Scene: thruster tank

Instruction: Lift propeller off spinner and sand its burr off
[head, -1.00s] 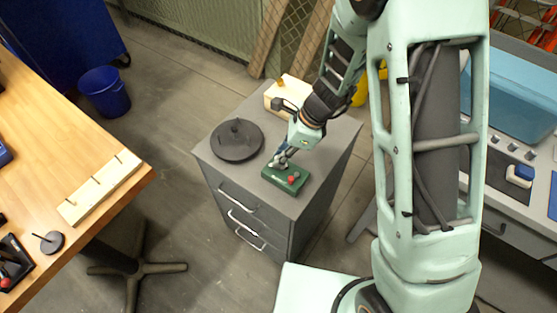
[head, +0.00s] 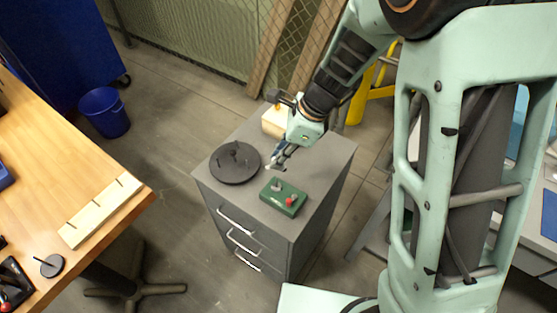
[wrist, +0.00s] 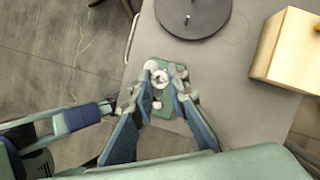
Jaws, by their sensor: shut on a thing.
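The green box (head: 291,205), seemingly the spinner, sits on the grey cabinet top with a red knob and a grey post. My gripper (head: 272,166) is above the cabinet, behind the box and clear of it. It is shut on a small pale propeller (wrist: 160,79), which shows between the fingertips in the wrist view. The burr is too small to make out. In the wrist view the green box (wrist: 181,72) lies below and partly behind the fingers. A dark round disc (head: 224,174) with a short upright pin lies left of the gripper; I cannot tell whether it is abrasive.
The grey cabinet (head: 315,205) has a pale wooden block (head: 272,122) at its back. A blue bin (head: 104,112) stands on the floor. The cabinet's right side is clear.

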